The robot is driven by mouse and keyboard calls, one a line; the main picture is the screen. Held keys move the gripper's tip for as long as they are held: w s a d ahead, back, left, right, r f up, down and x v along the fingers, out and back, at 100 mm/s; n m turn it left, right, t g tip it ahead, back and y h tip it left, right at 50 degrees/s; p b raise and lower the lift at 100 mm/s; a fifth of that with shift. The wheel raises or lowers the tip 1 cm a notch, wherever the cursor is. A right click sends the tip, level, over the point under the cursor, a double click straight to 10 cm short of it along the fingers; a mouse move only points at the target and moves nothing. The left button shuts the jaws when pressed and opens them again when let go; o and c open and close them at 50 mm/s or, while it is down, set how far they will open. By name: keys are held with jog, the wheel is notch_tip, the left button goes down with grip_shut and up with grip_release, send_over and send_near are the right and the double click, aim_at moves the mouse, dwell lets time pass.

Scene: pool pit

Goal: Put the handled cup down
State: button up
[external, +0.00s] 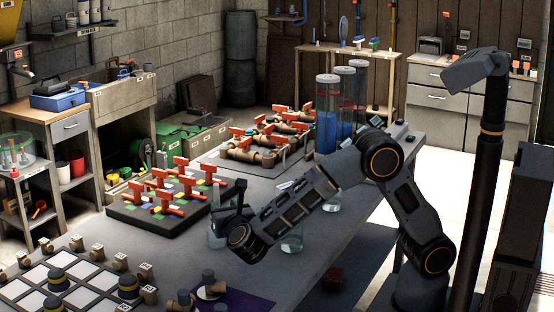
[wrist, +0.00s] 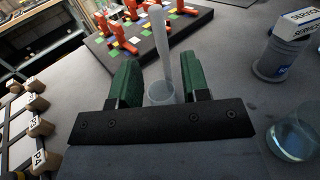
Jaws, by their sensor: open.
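A clear cup (wrist: 160,92) with a long translucent upright part shows between the fingers of my gripper (wrist: 161,75) in the wrist view. I take it to be the handled cup. The green-padded fingers are open, one on each side, with visible gaps. The cup appears to stand upright on the grey table (wrist: 225,75); its lower edge is partly hidden by my gripper's dark crossbar. In the external view my gripper (external: 228,218) is low over the table, and a pale vessel (external: 217,236) shows beside its fingers, partly hidden.
A grey container with a SERVICE label (wrist: 275,58) and a clear beaker (wrist: 295,138) stand to the right in the wrist view. A dark board with red valve handles (external: 170,205) lies beyond. A gridded board with tagged blocks (external: 60,285) is at left.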

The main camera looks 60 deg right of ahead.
jog(key=shift+v, duration=1.15)
jog(key=w+d+r+n+t+y+p, duration=0.1)
jog(key=d+r+n+y+p, duration=0.15)
jog(key=r+n+y, duration=0.65)
jog(key=d+r+n+y+p, duration=0.1)
jog(key=d+n+y+p, duration=0.3)
jog(key=n, duration=1.1)
jog(key=s+d+f+n+g+p, duration=0.1)
jog(key=s+d+n+g, duration=0.2)
jog(key=s+n, duration=0.3)
jog(key=s+d+f+n+g+p, duration=0.1)
jog(key=s+d+f+n+g, duration=0.1)
jog(key=s+d+n+g, duration=0.2)
jog(key=s+d+f+n+g+h+p, duration=0.1)
jog(key=s+d+n+g, duration=0.3)
jog(key=s+n, duration=0.5)
jog(key=s+d+f, duration=0.1)
jog(key=s, duration=0.2)
jog(key=shift+f+n, duration=0.25)
jog(key=shift+n, duration=0.15)
jog(key=shift+s+d, duration=0.1)
